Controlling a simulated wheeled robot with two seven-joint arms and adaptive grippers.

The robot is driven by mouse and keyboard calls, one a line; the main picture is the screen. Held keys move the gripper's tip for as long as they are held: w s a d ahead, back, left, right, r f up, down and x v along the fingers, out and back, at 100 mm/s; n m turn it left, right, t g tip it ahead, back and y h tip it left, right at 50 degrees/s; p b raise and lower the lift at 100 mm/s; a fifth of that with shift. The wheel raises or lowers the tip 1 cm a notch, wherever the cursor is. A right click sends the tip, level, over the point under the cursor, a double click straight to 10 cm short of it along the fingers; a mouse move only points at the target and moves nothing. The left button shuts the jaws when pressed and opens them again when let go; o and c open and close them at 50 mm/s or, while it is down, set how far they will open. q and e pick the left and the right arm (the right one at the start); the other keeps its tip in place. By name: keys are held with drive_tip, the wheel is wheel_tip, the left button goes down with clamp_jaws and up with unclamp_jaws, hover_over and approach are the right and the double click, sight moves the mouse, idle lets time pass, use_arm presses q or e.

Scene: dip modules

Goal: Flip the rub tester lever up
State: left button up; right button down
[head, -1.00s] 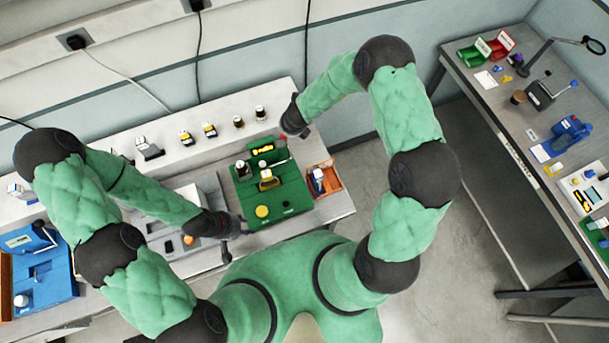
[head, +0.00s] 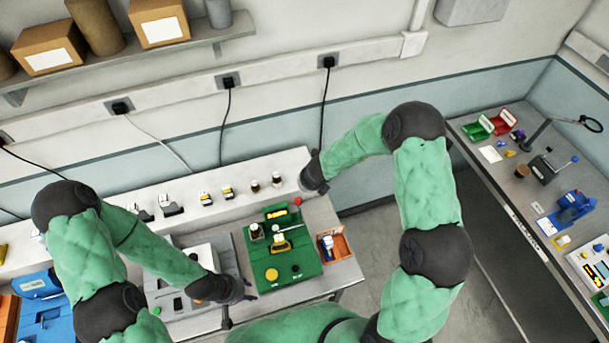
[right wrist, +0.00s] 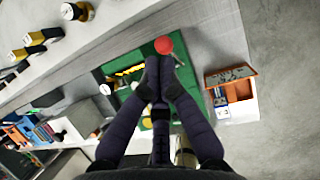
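A green device (head: 258,272), which I take to be the rub tester, stands on the bench in the head view. It also shows in the right wrist view (right wrist: 188,108), partly hidden by my fingers. A red ball knob (right wrist: 163,45) shows whole just beyond my right fingertips; I cannot tell whether they touch. The knob also shows small in the head view (head: 297,201). My right gripper (right wrist: 159,68) has its fingertips together, with nothing seen between them. My left gripper (head: 246,287) is over the grey device left of the green one; its fingers are too small to read.
An orange bin (head: 341,245) stands close to the right of the green device. A grey device (head: 165,290) is to its left. Small bottles (head: 276,179) line the raised back ledge. A blue device (head: 42,318) is at the far left. A second bench (head: 520,205) stands at the right.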

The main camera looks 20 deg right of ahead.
use_arm(q)
drive_tip(key=shift+s+r, duration=0.1)
drive_tip(key=shift+r, duration=0.5)
use_arm(e)
drive_tip(key=r, duration=0.4)
drive_tip(key=shift+w+r, duration=0.1)
drive_tip(key=shift+w, duration=0.1)
use_arm(q)
drive_tip(key=shift+s+a, duration=0.1)
drive_tip(key=shift+a, duration=0.05)
use_arm(e)
drive_tip(key=shift+s, duration=0.1)
